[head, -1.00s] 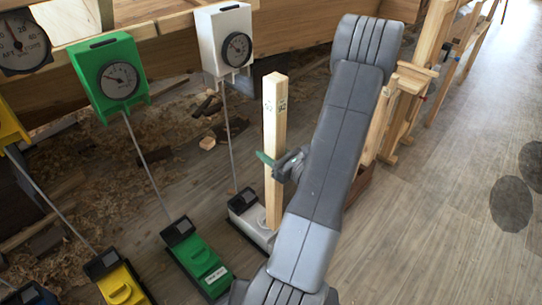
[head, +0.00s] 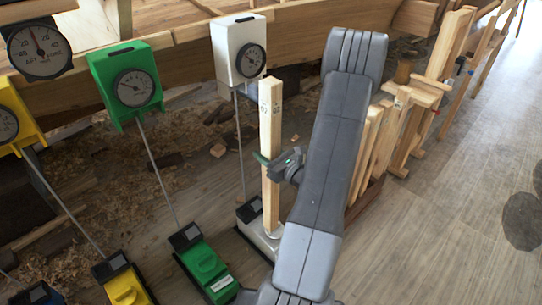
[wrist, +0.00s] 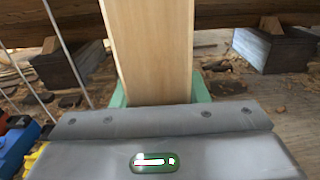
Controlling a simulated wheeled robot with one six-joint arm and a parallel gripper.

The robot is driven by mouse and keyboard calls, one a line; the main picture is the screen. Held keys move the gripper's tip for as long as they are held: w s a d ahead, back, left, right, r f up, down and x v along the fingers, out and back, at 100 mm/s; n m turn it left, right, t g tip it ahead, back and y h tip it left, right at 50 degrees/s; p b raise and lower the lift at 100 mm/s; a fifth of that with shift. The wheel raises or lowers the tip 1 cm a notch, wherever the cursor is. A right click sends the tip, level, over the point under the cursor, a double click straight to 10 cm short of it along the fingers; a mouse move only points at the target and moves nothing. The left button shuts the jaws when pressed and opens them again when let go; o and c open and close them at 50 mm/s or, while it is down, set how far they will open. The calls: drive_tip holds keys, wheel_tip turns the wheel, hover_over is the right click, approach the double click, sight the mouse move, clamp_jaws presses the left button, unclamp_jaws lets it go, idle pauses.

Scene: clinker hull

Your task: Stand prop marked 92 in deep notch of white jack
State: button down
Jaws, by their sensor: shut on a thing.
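The prop (head: 271,140) is a pale upright wooden post with small dark marks near its top, too small to read surely. My gripper (head: 268,165) is shut on it below its middle. In the wrist view the prop (wrist: 152,45) rises between the green fingertips (wrist: 155,95). The white jack has a base (head: 258,238) on the floor and a dial box (head: 239,50) on a thin rod behind the prop. The prop's foot is at the white base and looks nearly upright. Its notches are hidden, so I cannot tell which one the foot is over or in.
A green jack (head: 205,265) and a yellow jack (head: 125,285) stand to the left, with dial boxes above. More wooden props (head: 370,150) stand in a rack behind my arm. The plank hull (head: 180,65) crosses the back. The floor at right (head: 440,220) is clear.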

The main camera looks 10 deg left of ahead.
drive_tip(key=w+a+f+b, duration=0.4)
drive_tip(key=w+a+f, duration=0.2)
drive_tip(key=w+a, duration=0.3)
drive_tip(key=shift+w+a+f, duration=0.15)
drive_tip(key=shift+w+a, duration=0.15)
drive_tip(key=shift+a, duration=1.3)
idle(0.9)
drive_tip(key=shift+f+b, duration=0.4)
drive_tip(key=shift+f, duration=0.05)
idle(0.7)
drive_tip(key=shift+w+a, duration=0.1)
drive_tip(key=shift+a, duration=0.05)
idle(0.5)
drive_tip(key=c, duration=0.9)
unclamp_jaws()
drive_tip(key=shift+o, duration=0.8)
